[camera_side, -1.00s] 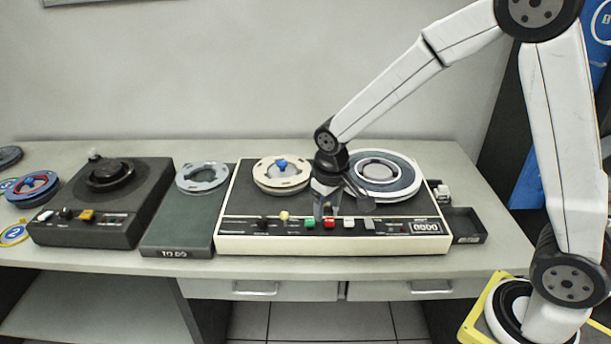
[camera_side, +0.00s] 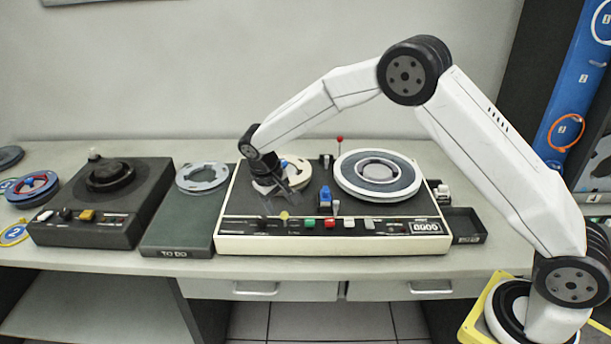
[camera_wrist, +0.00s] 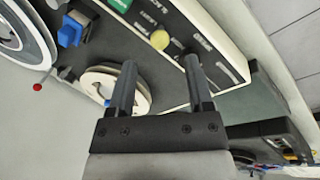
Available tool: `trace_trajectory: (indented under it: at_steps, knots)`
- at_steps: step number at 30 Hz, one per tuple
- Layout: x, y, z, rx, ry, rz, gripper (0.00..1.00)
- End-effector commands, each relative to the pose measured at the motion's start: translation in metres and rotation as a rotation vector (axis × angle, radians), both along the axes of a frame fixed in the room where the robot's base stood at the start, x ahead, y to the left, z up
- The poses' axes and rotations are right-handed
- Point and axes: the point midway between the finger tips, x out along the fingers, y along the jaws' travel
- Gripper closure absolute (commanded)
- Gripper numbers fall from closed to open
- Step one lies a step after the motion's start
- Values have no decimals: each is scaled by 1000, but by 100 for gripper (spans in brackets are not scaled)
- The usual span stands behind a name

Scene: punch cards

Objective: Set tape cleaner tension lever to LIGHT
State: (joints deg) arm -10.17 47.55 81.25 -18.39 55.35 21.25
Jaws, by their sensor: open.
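The cream-edged tape machine (camera_side: 240,243) stands mid-table, with a small left reel (camera_side: 268,186) and a large right reel (camera_side: 376,178). My gripper (camera_side: 280,207) is open over the left part of the machine. In the wrist view my empty fingers (camera_wrist: 159,62) point toward the front panel, short of the yellow knob.
A blue block-like part (camera_side: 325,193) stands between the reels. Green (camera_side: 310,224) and red (camera_side: 330,223) buttons line the front. A green TO DO box (camera_side: 178,225) and a dark machine (camera_side: 100,200) stand to the left. A black tray (camera_side: 465,225) is at right.

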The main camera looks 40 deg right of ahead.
Motion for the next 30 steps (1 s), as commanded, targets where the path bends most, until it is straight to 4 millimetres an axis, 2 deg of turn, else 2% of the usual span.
trace_trajectory:
  at_steps: [8, 22, 30]
  knots:
    - [-1, -3, -13, 0, 3, -1, 34]
    - [-1, -18, -64, 0, 2, -1, 34]
    - [-1, -21, -75, 0, 1, 0, 34]
